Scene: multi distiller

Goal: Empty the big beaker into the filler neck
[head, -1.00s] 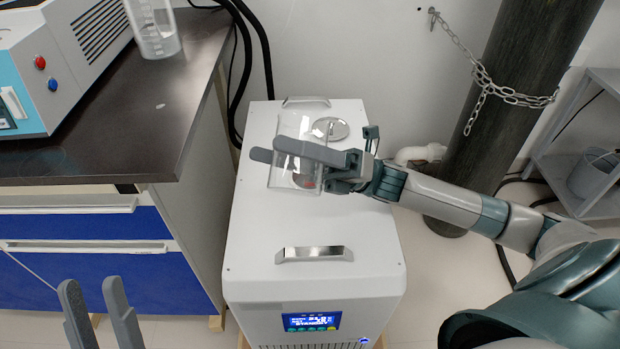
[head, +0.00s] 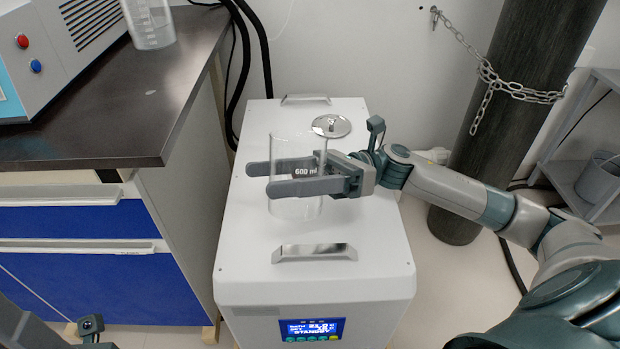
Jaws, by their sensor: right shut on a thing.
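I cannot make out an open filler neck. Only a small part of my left gripper shows at the bottom left; its fingertips are hidden.
The chiller has a metal handle (head: 314,253) at the front and a lit display (head: 312,329). A dark bench (head: 120,135) at the left carries another beaker (head: 150,25) and a machine (head: 70,40). A chained dark cylinder (head: 500,110) stands at the right.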

